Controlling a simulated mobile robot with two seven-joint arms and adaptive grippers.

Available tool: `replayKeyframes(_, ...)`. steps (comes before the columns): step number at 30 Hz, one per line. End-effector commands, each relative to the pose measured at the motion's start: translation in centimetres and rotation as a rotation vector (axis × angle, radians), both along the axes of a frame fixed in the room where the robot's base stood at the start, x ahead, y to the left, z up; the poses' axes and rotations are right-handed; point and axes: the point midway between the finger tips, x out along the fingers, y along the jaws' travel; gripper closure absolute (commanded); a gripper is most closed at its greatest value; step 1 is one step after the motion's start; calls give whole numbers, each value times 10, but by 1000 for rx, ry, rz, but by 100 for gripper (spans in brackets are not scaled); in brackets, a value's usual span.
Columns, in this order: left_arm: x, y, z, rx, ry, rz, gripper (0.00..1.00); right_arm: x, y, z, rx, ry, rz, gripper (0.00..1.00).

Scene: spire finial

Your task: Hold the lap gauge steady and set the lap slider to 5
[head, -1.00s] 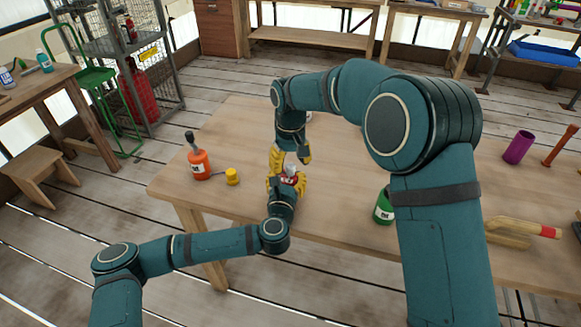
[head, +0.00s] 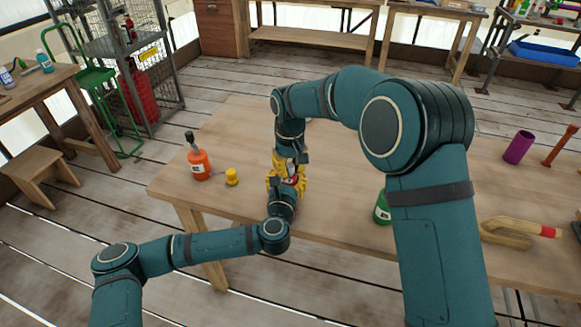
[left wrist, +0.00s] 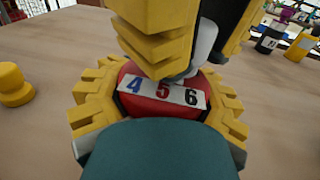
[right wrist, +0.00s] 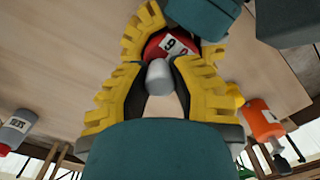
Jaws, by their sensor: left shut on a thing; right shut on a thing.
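The lap gauge is a red round body (left wrist: 135,72) with a white strip (left wrist: 163,90) reading a blue 4, a red 5 and a black 6. My left gripper (left wrist: 160,100) is shut around it from both sides, low over the table; it also shows in the head view (head: 287,183). The lap slider (right wrist: 158,76) is a grey knob, and my right gripper (right wrist: 160,68) is shut on it from above. In the left wrist view the grey slider (left wrist: 205,45) comes down at the strip's back edge, near the 5 and 6. The right fingers hide part of it.
An orange bottle (head: 199,165) and a yellow knobbed piece (head: 232,177) stand left of the grippers. A green can (head: 382,208) stands to the right, partly behind my right arm. A purple cylinder (head: 518,148) is farther right. The table (head: 240,125) is clear behind the grippers.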

Motion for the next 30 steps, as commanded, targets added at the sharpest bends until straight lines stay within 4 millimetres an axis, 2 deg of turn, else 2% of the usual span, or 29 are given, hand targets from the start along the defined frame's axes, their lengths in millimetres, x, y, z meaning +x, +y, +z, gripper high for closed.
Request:
replayKeyframes(3,0,0,0,0,0,-1,92,3,8,0,1,-2,0,100)
replayKeyframes(9,0,0,0,0,0,-1,92,3,8,0,1,-2,0,100)
replayKeyframes(10,0,0,0,0,0,-1,92,3,8,0,1,-2,0,69)
replayKeyframes(12,0,0,0,0,0,-1,92,3,8,0,1,-2,0,45)
replayKeyframes(13,0,0,0,0,0,-1,92,3,8,0,1,-2,0,43)
replayKeyframes(23,0,0,0,0,0,0,92,3,8,2,1,-2,0,43)
replayKeyframes(26,0,0,0,1,0,0,92,3,8,11,2,-4,0,43)
replayKeyframes(30,0,0,0,1,0,0,92,3,8,35,3,-5,0,43)
